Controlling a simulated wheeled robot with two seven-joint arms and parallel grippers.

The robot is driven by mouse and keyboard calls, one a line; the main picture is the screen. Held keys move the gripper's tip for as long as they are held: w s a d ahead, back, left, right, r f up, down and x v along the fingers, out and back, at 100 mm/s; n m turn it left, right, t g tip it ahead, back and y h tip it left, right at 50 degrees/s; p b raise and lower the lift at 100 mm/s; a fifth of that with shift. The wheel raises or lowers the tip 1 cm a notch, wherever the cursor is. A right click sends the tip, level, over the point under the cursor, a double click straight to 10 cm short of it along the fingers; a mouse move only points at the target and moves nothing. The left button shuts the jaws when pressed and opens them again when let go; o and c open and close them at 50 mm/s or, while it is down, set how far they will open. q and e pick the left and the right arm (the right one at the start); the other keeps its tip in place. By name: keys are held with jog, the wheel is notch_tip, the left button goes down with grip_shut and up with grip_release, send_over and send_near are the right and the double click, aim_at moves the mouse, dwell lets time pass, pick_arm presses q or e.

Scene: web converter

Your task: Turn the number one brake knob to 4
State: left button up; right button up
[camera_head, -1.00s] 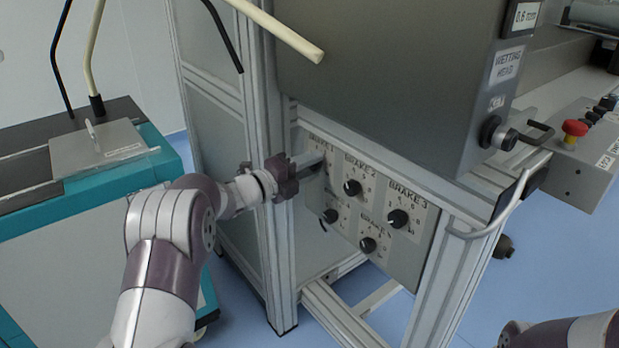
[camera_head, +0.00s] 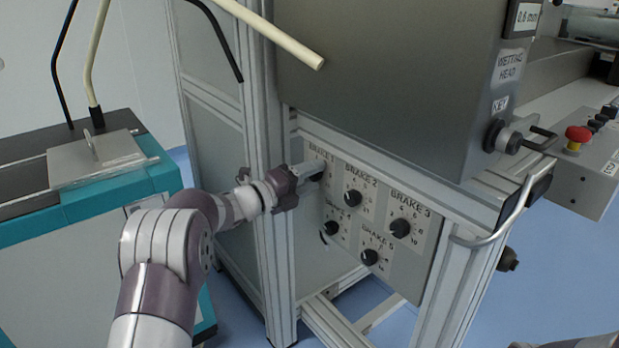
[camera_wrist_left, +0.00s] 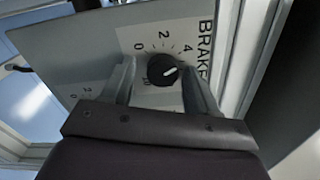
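The brake 1 knob (camera_wrist_left: 162,70) is a round black dial with a white mark on a light scale plate. In the left wrist view the mark points right and slightly up, seemingly a little past the 4; the scale's right side is hidden by a finger. My left gripper (camera_head: 312,170) is at the brake 1 plate, and its fingers largely cover the knob in the head view. In the left wrist view the left gripper (camera_wrist_left: 160,85) is open, one finger on each side of the knob, with visible gaps. My right gripper is out of view.
Brake 2 (camera_head: 352,198), brake 3 (camera_head: 399,229) and brake 5 (camera_head: 369,257) knobs sit on the same grey panel, with another below brake 1 (camera_head: 332,227). A frame post (camera_head: 270,230) stands close beside my left wrist. A grey cabinet (camera_head: 390,70) overhangs the panel.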

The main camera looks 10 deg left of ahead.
pick_arm(q)
jog(key=p+v, duration=0.3)
jog(key=v, duration=0.9)
jog(key=shift+s+a, duration=0.25)
